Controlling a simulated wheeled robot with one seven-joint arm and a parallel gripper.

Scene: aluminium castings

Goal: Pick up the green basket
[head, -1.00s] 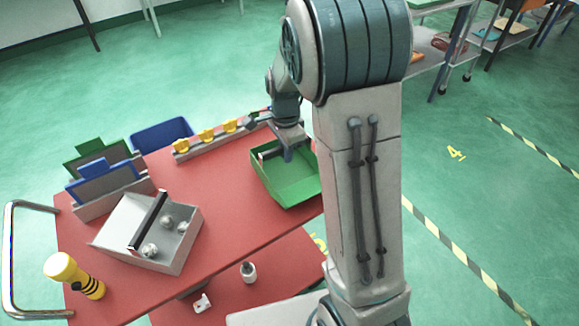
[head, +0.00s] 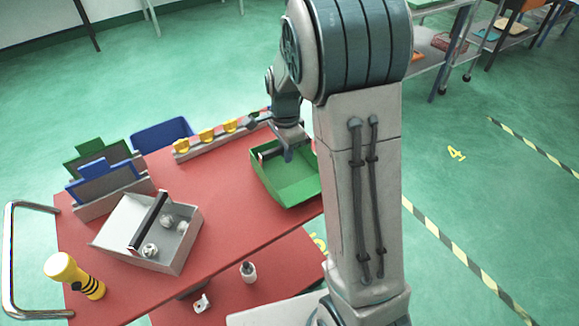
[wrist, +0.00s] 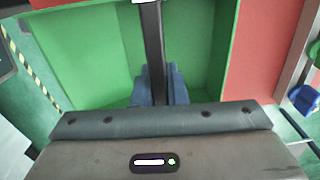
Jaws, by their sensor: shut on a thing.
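The green basket (head: 295,190) is an open, shallow box at the right end of the red table, with a dark bar handle across it. My gripper (head: 288,156) is above its middle and is shut on the handle. In the wrist view the dark handle (wrist: 152,45) runs between my blue-grey fingers (wrist: 158,88), over the green basket (wrist: 85,50). The basket looks level and at table height; I cannot tell whether it touches the table. My arm hides part of its right side.
On the red table (head: 235,215) stand a grey basket (head: 180,255) with metal parts, a yellow-and-black torch (head: 75,275), a rail with yellow pieces (head: 207,135) behind, and green and blue panels (head: 105,182) in a rack. A blue bin (head: 160,133) is behind the table.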

